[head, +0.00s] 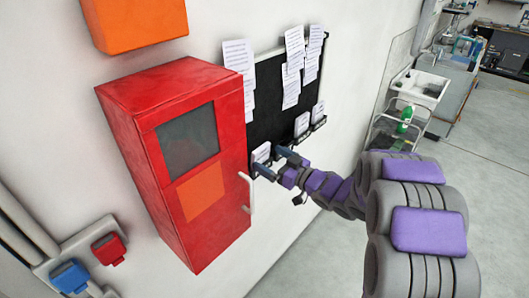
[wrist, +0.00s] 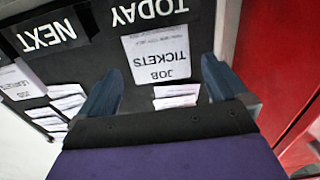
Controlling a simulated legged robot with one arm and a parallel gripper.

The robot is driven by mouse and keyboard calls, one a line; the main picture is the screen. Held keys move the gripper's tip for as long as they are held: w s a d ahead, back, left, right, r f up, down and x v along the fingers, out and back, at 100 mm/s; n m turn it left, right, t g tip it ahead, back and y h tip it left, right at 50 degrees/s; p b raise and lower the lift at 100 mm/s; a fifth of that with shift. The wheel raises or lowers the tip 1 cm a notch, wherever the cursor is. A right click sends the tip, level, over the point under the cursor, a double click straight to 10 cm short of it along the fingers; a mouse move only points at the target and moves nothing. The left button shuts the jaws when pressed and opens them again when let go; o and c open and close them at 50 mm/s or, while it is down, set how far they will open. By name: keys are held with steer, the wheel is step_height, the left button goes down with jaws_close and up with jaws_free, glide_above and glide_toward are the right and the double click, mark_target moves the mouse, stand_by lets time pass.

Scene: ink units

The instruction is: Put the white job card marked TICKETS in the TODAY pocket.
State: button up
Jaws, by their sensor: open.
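The white job card marked TICKETS (wrist: 157,58) shows upside down in the wrist view, beside the TODAY label (wrist: 148,12). In the head view the card (head: 261,152) stands upright at the nearest low pocket (head: 263,164) of the black board. It appears to sit in the TODAY pocket, though its lower edge is hard to make out. My gripper (wrist: 161,66) is open, with one blue finger on each side of the card and gaps between. In the head view my gripper (head: 272,160) is at the board's lower near corner.
The NEXT label (wrist: 45,35) lies left of TODAY in the wrist view, with another job card (wrist: 15,82) by it. Several sheets hang on the board (head: 268,103). A red cabinet (head: 125,115) with a handle stands out from the wall close beside my gripper.

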steer(key=p+v, duration=0.1)
steer(key=v, duration=0.6)
steer(key=w+d+r+m+t+h, duration=0.1)
steer(key=w+d+m+t+h, duration=0.15)
steer(key=d+h, duration=0.75)
steer(key=s+d+m+g+h, duration=0.55)
steer(key=s+d, duration=0.25)
steer(key=s, duration=0.2)
steer(key=s+a+g, duration=0.2)
steer(key=s+g, duration=0.1)
steer(key=s, duration=0.8)
steer(key=s+a+m+g+y, duration=0.1)
steer(key=s+a+g, duration=0.2)
steer(key=s, duration=0.9)
steer(key=s+a+m+g, duration=0.1)
steer(key=s+a+g, duration=0.2)
steer(key=s, duration=0.9)
steer(key=shift+a+g, duration=0.2)
steer(key=shift+g, duration=0.2)
